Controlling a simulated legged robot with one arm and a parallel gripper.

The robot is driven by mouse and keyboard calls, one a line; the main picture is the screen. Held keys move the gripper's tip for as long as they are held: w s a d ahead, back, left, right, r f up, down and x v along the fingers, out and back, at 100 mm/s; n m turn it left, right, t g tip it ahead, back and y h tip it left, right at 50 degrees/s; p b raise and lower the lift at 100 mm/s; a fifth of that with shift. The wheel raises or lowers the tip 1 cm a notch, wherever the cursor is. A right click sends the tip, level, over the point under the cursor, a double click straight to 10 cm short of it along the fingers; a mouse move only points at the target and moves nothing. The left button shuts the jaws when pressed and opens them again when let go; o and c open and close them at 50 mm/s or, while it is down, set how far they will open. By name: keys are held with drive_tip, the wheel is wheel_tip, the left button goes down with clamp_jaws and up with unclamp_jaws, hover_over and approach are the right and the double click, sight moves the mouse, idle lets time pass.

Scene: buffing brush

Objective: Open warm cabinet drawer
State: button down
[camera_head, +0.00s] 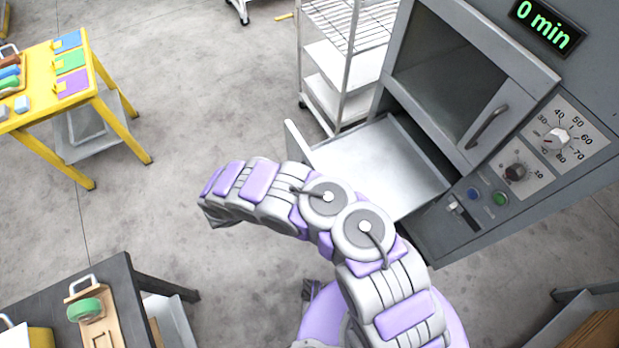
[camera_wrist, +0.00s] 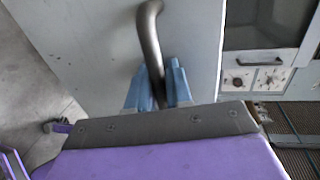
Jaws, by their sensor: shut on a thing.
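The grey warm cabinet (camera_head: 416,232) stands at the right of the head view. Its lower drawer (camera_head: 375,160) is pulled out, with a bare pale inside showing. My arm hides part of the drawer's front. In the wrist view the pale drawer front (camera_wrist: 85,45) carries a curved grey bar handle (camera_wrist: 149,35). My gripper (camera_wrist: 160,78) has its blue fingers on either side of this handle, shut on it. In the head view the fingers and the handle are hidden by my arm.
The upper glass door (camera_head: 450,75) is shut above the drawer. Dials and buttons (camera_head: 515,172) are at its right. A wire rack (camera_head: 345,60) stands close behind the drawer. A yellow table (camera_head: 95,110) and dark table (camera_head: 115,280) stand left. The floor between is clear.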

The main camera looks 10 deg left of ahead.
drive_tip(key=shift+s+a, duration=0.1)
drive_tip(key=shift+s, duration=0.25)
drive_tip(key=shift+s+a, duration=0.4)
drive_tip(key=shift+a, duration=0.2)
drive_tip(key=c, duration=1.4)
unclamp_jaws()
drive_tip(key=shift+d, duration=0.2)
drive_tip(key=shift+o, duration=0.8)
drive_tip(key=shift+d, duration=0.3)
drive_tip(key=shift+a, duration=0.1)
drive_tip(key=p+v, duration=0.1)
drive_tip(key=v, duration=1.6)
drive_tip(key=shift+a, duration=0.3)
drive_tip(key=shift+w+d, duration=0.1)
